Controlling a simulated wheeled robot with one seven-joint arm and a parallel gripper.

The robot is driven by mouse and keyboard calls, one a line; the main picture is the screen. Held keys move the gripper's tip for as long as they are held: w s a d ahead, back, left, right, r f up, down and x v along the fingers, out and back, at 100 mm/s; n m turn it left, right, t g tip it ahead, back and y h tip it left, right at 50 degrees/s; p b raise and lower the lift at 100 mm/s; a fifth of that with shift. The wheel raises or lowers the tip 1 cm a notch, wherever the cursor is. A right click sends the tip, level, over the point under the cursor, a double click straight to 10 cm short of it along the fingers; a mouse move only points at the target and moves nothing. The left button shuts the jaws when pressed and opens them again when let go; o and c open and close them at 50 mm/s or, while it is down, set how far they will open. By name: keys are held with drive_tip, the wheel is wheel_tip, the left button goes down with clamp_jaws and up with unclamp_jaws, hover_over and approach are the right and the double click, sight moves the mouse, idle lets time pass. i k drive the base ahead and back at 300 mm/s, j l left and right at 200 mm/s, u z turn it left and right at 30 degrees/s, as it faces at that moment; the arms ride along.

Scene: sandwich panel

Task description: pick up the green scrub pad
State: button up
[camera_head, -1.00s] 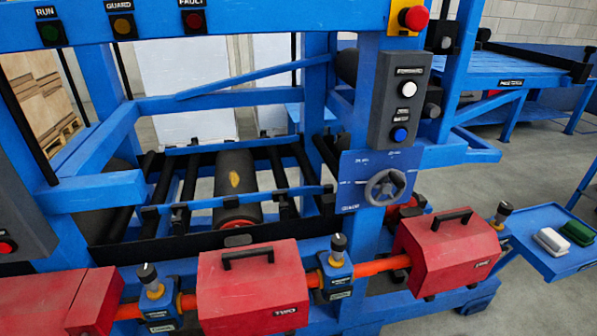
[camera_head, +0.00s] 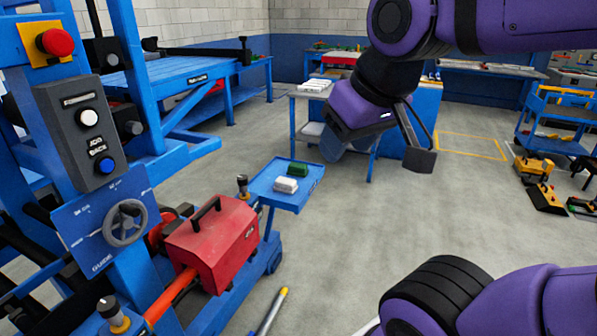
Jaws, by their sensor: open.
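The green scrub pad (camera_head: 298,169) lies on a small blue tray shelf (camera_head: 298,198) at the right end of the blue machine. A white pad or block (camera_head: 285,185) lies just in front of it. My gripper (camera_head: 385,150) hangs from my purple arm in the upper right, well to the right of the tray and apart from it. Its jaws are open and empty. A dark finger shows on the right; the other side is partly hidden by the wrist.
A red box housing (camera_head: 212,242) and a black-topped knob (camera_head: 243,186) stand left of the tray. A yellow-tipped bar (camera_head: 273,310) lies on the floor below. A table (camera_head: 300,92) stands behind. The grey floor right of the tray is clear.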

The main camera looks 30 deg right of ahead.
sight(294, 169)
drive_tip(key=i+l+u, duration=0.15)
drive_tip(key=l, duration=0.2)
drive_tip(key=i+l+u, duration=0.2)
drive_tip(key=l, duration=0.2)
drive_tip(key=i+l+u, duration=0.15)
drive_tip(key=l, duration=0.25)
drive_tip(key=i+l+u, duration=0.15)
drive_tip(key=l, duration=0.25)
drive_tip(key=i+l+u, duration=0.15)
drive_tip(key=l, duration=0.3)
drive_tip(key=l+u, duration=0.2)
drive_tip(key=l, duration=0.25)
